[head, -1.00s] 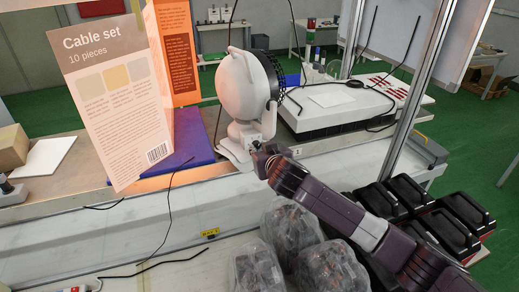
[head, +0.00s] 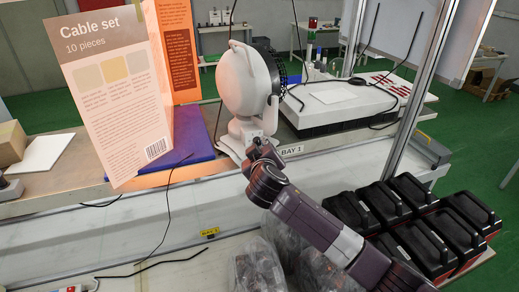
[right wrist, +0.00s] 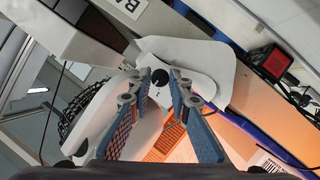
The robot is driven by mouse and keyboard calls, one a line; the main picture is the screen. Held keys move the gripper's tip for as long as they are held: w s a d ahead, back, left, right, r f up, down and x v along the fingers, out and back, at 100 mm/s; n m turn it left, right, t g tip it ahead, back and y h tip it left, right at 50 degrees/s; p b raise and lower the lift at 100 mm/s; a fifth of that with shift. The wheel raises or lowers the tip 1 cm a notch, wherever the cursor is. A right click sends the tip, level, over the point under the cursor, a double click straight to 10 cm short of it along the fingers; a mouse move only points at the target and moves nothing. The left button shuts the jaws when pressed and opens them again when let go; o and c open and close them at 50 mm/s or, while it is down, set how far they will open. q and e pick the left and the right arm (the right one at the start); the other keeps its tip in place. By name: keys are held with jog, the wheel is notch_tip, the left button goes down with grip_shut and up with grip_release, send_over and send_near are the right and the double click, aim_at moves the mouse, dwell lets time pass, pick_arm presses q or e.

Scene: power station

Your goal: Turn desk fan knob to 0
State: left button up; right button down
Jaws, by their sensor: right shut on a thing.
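The white desk fan (head: 242,88) stands upright on the workbench, its dark grille turned to the back right. My right gripper (head: 255,146) is at the front of the fan's base (head: 232,146) and hides the knob in the head view. The fingers of my right gripper (right wrist: 161,84) are closed on the knob from both sides. I cannot read its setting. My left gripper is not in view.
A "Cable set" box (head: 112,90) and a blue mat (head: 190,150) are left of the fan. A white platform (head: 340,108) is behind it to the right. Black cases (head: 405,215) and clear bags (head: 262,262) are nearer. A metal post (head: 415,90) rises at the right.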

jog(key=shift+n+h, duration=0.3)
jog(key=shift+n, duration=0.1)
jog(key=c, duration=1.8)
grip_release()
jog(key=v, duration=0.8)
jog(key=shift+o, duration=0.2)
jog(key=shift+s+f, duration=0.1)
